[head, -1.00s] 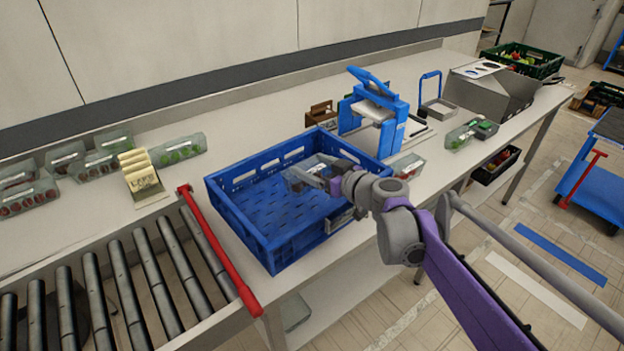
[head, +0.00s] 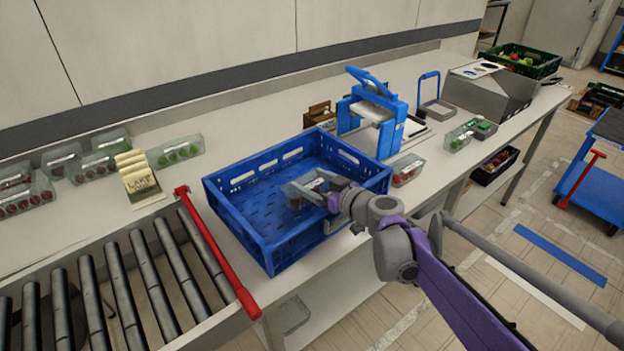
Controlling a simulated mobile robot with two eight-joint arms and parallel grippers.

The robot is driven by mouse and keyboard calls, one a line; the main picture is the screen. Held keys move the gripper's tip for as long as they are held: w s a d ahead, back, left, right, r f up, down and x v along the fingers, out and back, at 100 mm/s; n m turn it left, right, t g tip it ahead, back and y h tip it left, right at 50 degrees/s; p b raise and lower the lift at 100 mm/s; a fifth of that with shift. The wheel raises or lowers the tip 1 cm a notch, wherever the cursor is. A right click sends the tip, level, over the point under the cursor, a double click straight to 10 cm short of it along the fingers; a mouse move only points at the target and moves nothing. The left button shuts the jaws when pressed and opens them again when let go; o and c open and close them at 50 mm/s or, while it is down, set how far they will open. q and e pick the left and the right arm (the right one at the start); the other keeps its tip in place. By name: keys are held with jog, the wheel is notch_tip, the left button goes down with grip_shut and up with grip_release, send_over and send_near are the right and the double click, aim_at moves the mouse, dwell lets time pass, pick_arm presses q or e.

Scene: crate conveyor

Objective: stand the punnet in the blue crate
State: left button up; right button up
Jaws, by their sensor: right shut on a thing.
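The blue crate (head: 238,222) stands on the white table beside the end of the roller conveyor. My right gripper (head: 316,192) reaches over the crate's right wall and is inside it. It is shut on a clear plastic punnet (head: 299,191), which looks low in the crate. The gripper hides part of the punnet, and I cannot tell whether its base touches the crate floor. The rest of the crate floor that shows is bare. My left gripper is not in view.
A red bar (head: 217,252) closes the roller conveyor (head: 128,285) at the left.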

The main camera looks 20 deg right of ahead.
jog(key=o, duration=1.1)
jog(key=shift+r, duration=0.1)
jog(key=shift+r, duration=0.25)
jog(key=p+v, duration=0.1)
jog(key=v, duration=1.1)
jog(key=shift+r, duration=0.25)
